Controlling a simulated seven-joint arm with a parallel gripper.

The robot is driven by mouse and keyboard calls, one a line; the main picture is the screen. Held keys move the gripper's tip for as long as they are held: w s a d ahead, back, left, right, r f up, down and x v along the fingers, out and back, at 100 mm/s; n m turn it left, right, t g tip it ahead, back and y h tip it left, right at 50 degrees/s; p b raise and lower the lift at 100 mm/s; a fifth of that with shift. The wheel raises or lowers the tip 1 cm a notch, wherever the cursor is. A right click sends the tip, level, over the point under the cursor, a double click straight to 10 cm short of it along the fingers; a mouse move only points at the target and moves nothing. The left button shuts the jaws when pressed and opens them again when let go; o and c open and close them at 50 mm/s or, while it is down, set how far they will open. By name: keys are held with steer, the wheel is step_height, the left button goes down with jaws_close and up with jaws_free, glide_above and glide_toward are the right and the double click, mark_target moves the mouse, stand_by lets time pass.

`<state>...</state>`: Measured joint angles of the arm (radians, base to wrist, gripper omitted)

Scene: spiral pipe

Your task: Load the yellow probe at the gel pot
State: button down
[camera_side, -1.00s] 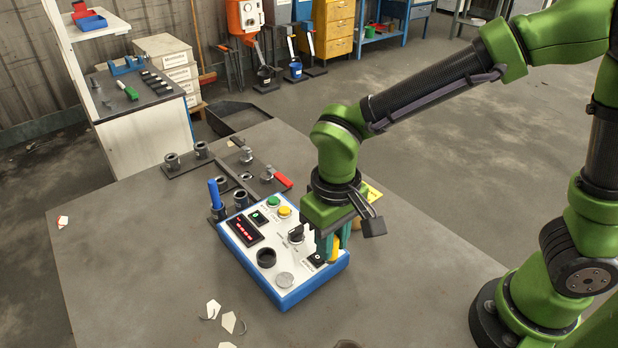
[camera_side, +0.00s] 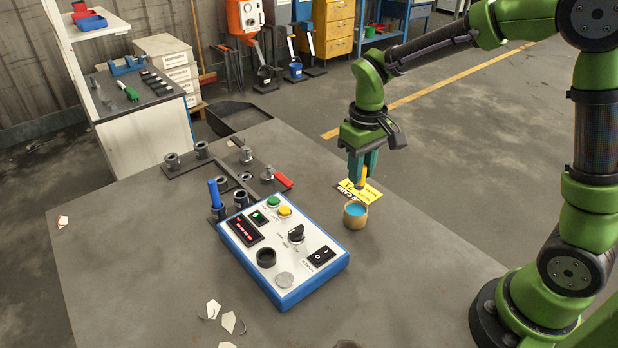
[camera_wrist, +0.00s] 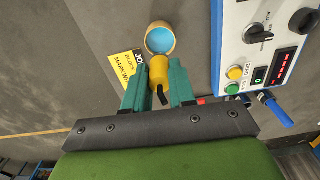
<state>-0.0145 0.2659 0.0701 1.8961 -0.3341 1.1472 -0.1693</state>
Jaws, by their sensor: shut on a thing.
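My gripper (camera_side: 362,165) is shut on the yellow probe (camera_side: 361,178), which hangs roughly upright between the green fingers. The gel pot (camera_side: 355,217), a small tan cup with blue gel, stands on the table just in front of the probe in the side view. In the wrist view the yellow probe (camera_wrist: 159,72) sits between the fingertips (camera_wrist: 157,80), and its far end overlaps the near rim of the gel pot (camera_wrist: 160,38). I cannot tell whether the probe touches the pot; in the side view it appears behind and above it.
A blue-edged control box (camera_side: 283,250) with buttons, a knob and a red display stands left of the pot. A yellow card (camera_side: 352,193) lies behind the pot. White shards (camera_side: 228,322) lie in front.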

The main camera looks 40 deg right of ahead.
mark_target(359, 188)
steer(key=shift+f+n, duration=0.15)
steer(key=shift+n, duration=0.15)
steer(key=shift+f, duration=2.8)
steer(key=shift+f, duration=0.65)
steer(key=shift+r, duration=0.1)
steer(key=shift+r, duration=3.55)
